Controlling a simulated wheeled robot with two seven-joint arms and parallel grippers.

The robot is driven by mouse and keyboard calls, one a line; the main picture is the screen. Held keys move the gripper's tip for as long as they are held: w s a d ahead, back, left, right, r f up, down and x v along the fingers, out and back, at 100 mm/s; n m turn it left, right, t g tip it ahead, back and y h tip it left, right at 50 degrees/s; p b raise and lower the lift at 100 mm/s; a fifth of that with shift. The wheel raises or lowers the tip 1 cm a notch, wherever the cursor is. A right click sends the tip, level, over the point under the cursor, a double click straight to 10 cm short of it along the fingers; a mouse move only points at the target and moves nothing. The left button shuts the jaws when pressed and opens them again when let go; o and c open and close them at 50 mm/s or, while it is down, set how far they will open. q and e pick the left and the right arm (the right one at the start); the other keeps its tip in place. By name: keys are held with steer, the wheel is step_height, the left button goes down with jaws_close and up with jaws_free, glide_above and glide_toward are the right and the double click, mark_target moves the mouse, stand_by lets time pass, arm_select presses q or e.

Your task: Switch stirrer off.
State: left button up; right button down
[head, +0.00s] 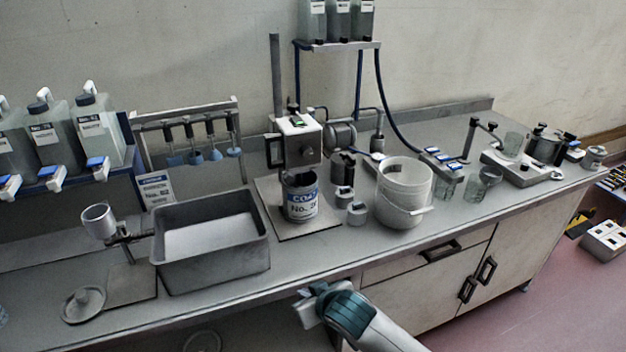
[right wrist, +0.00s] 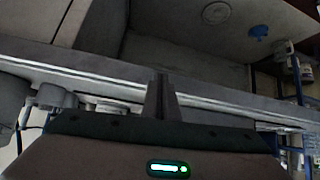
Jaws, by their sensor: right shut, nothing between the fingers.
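The stirrer (head: 306,147) is a pale box-shaped head on a stand with a tall post, at the middle of the bench in the head view. A dark knob and small controls show on it, with a bit of green near its upper right. I cannot tell the switch's position. A can with a blue and white label (head: 301,207) stands under the head. My right gripper (head: 306,306) is at the bench's front edge, in front of and below the stirrer, apart from it. Its fingers (right wrist: 161,98) are shut and empty in the right wrist view. My left gripper is not in view.
A grey basin (head: 213,275) stands left of the stirrer, and a white bucket (head: 403,190) stands right of it. Small lidded pots (head: 357,213) sit between can and bucket. The bench front strip is mostly clear. Cabinet handles (head: 440,251) stick out below.

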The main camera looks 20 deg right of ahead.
steer(key=w+d+r+t, duration=0.2)
steer(key=w+r, duration=0.3)
steer(key=r, duration=0.8)
steer(key=w+d+r+m+t, duration=0.1)
steer(key=w+r, duration=0.5)
steer(key=r, duration=0.7)
steer(key=w+d+r+t+h, duration=0.1)
steer(key=w+d+r+t, duration=0.3)
steer(key=r, duration=0.9)
steer(key=shift+w+d+r+m, duration=0.15)
steer(key=shift+w+d+m, duration=0.25)
steer(key=shift+w+d, duration=0.5)
steer(key=shift+w+a, duration=0.1)
steer(key=shift+w, duration=0.2)
steer(key=p, duration=0.4)
glide_above(297, 124)
steer(key=shift+s+d+f, duration=0.25)
steer(key=shift+s+f, duration=0.1)
steer(key=shift+f, duration=0.1)
steer(key=shift+w+f+p, duration=0.2)
steer(key=shift+f+p, duration=0.5)
steer(key=shift+f, duration=0.45)
steer(key=shift+w+f, duration=0.1)
steer(key=shift+f, duration=0.95)
steer(key=shift+a+p, duration=0.3)
steer(key=shift+p, duration=0.05)
